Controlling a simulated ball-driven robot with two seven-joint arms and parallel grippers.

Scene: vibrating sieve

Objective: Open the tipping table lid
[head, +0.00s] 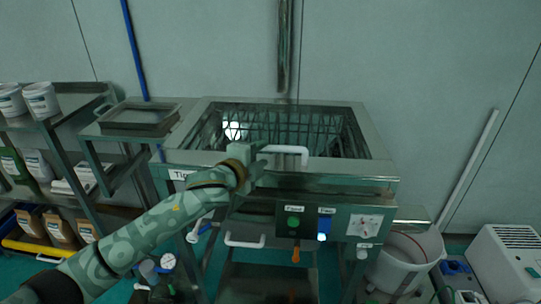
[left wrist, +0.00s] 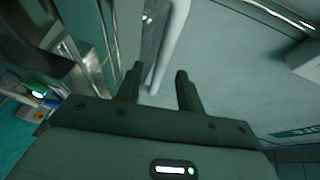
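My left gripper (head: 264,160) is at the handle's left end. In the left wrist view its two fingers (left wrist: 159,75) are apart, and the handle's near end appears between them. I cannot tell whether they touch it. My arm hides part of the table's left front. My right gripper is not in view.
The front panel has a green button (head: 293,222), a blue-lit switch (head: 324,227) and a dial (head: 365,227). A lower white handle (head: 245,241) is below. A shelf with tubs (head: 41,100) stands left, a white bucket (head: 407,262) right. The wall above the lid carries a vertical pipe (head: 285,45).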

